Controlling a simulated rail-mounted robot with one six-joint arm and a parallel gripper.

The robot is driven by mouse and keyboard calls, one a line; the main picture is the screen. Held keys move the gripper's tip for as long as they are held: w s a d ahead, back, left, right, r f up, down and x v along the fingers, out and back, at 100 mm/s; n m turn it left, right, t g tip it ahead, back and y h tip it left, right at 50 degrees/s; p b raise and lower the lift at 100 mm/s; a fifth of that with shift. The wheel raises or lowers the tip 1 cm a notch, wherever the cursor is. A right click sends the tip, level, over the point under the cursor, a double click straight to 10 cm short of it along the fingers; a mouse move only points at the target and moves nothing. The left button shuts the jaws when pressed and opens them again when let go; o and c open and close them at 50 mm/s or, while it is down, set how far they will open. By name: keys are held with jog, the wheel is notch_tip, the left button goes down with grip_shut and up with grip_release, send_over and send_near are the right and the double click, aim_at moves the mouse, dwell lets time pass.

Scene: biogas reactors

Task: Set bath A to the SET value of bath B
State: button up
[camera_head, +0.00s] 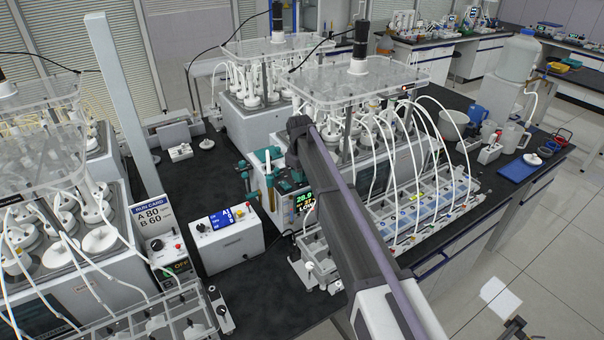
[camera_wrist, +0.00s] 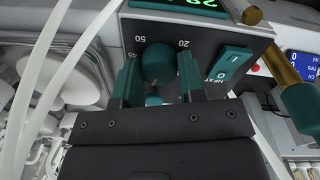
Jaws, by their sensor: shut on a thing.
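In the wrist view, a round teal knob (camera_wrist: 157,62) sits on a dark dial face with the printed marks 50, 45 and 20. My gripper (camera_wrist: 158,84) has one teal finger on each side of the knob and is shut on it. A teal rocker switch (camera_wrist: 230,66) marked HEAT is to the right. A green display (camera_wrist: 205,4) is cut off at the top edge. In the head view, a bath controller (camera_head: 298,207) shows 28 in green, with smaller coloured lines below. My arm partly covers it and hides the knob. I cannot read which bath letter it bears.
A white run card (camera_head: 152,216) reads A 80 and B 60. A white box with a blue display (camera_head: 230,238) stands left of the controller. Reactor racks with white tubes (camera_head: 385,150) stand close on the right. The dark bench (camera_head: 200,175) has bare room behind the box.

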jog(key=shift+c, duration=1.3)
jog(key=shift+m, duration=0.3)
jog(key=m, duration=0.3)
jog(key=shift+m, duration=1.7)
jog(key=shift+d, duration=0.1)
